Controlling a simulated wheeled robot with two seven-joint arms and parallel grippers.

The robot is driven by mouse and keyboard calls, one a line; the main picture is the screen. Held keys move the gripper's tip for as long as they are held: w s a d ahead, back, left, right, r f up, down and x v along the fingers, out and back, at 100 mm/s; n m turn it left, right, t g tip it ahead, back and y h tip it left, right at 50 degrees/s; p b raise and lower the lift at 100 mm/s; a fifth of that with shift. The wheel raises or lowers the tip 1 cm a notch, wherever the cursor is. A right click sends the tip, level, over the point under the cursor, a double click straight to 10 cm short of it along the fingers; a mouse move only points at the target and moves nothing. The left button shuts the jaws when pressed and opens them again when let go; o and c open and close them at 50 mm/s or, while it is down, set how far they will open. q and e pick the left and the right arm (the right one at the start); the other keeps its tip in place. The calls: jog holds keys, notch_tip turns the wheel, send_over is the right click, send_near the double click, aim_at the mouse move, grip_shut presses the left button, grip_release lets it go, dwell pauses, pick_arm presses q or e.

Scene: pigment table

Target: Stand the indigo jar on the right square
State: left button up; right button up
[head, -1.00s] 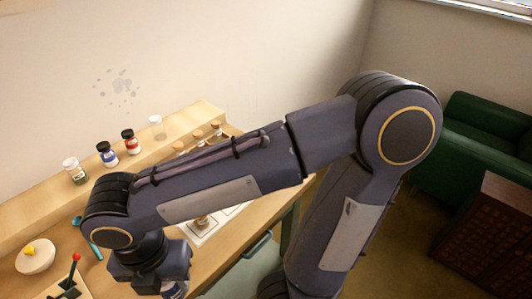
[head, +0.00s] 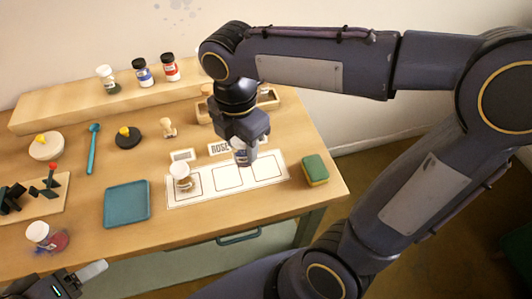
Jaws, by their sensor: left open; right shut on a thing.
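My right gripper (head: 243,146) is shut on a small jar (head: 243,157) with a blue-tinged label, apparently the indigo jar. The gripper hides its upper part. It appears at the back of the white card (head: 211,192), near the line between the middle square (head: 228,178) and the right square (head: 268,168). I cannot tell whether it touches the card. The right square looks empty. Another pale-lidded jar (head: 182,175) stands on the left square. My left gripper (head: 72,284) is at the bottom left, open and empty, partly cut off by the frame.
A yellow-green sponge (head: 315,170) lies right of the card and a teal tray (head: 127,204) to its left.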

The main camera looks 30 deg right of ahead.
jog(key=d+f, duration=0.2)
jog(key=w+d+f, duration=0.1)
jog(key=d+f, duration=0.2)
jog(key=f, duration=0.1)
jog(key=shift+w+d+f, duration=0.1)
jog(key=shift+w+d, duration=0.2)
jog(key=shift+d, duration=0.1)
jog(key=shift+d+f+b, duration=0.2)
jog(key=shift+f+b, duration=0.2)
jog(key=shift+f, duration=1.35)
jog(key=shift+f, duration=0.2)
jog(key=o, duration=1)
